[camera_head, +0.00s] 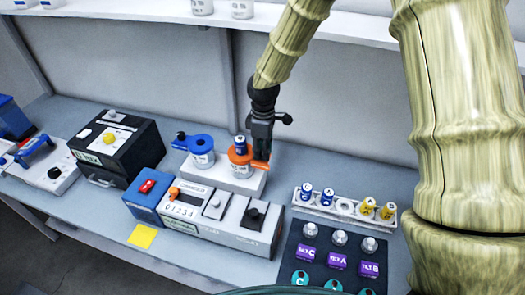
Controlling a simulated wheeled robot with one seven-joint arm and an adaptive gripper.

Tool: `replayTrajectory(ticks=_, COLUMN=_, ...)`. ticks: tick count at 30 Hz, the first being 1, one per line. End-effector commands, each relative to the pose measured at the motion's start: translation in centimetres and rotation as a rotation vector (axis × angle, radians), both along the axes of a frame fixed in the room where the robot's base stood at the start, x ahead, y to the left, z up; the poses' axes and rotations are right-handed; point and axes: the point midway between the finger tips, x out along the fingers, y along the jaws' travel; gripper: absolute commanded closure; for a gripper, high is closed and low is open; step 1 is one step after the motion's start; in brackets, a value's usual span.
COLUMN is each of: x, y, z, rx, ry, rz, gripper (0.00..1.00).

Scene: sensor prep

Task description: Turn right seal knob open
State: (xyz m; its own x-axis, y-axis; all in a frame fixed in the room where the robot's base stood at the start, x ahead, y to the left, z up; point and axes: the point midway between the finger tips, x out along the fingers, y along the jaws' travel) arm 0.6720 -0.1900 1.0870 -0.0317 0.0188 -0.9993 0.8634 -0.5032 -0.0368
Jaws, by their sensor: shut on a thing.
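The right seal knob (239,157) is an orange ring with a short handle pointing right, on a white jar on the white stand's right side (232,180). A small blue-capped vial (240,146) stands in its middle. My gripper (261,156) comes down from above at the knob's right side, its black fingers at the orange handle. It is shut on that handle, though the fingers hide part of the contact. The left seal knob (198,143) is blue, with its handle pointing left, on another white jar (203,160).
In front stands a grey instrument (198,214) with a counter and switches. A rack (345,207) with blue and yellow vials and a dark tray (300,240) are at right. A black box (115,145) stands left. A shelf (300,20) runs above; my arm passes before it.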

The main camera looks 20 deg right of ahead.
Motion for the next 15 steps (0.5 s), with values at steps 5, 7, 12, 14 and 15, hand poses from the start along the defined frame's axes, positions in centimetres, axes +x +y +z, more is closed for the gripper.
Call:
replayTrajectory(ticks=5, x=-0.3, y=-0.19, z=-0.33, rx=-0.005, ry=0.006, rz=-0.166, gripper=1.0)
replayTrajectory(ticks=7, x=-0.3, y=-0.19, z=-0.33, rx=-0.004, ry=0.006, rz=-0.233, gripper=1.0)
replayTrajectory(ticks=12, x=-0.33, y=-0.16, z=-0.34, rx=-0.005, ry=0.005, rz=-0.394, gripper=1.0)
replayTrajectory(ticks=14, x=-0.35, y=-0.16, z=-0.35, rx=-0.005, ry=0.005, rz=-0.452, gripper=1.0)
replayTrajectory(ticks=15, x=-0.35, y=-0.16, z=-0.34, rx=-0.005, ry=0.005, rz=-0.489, gripper=1.0)
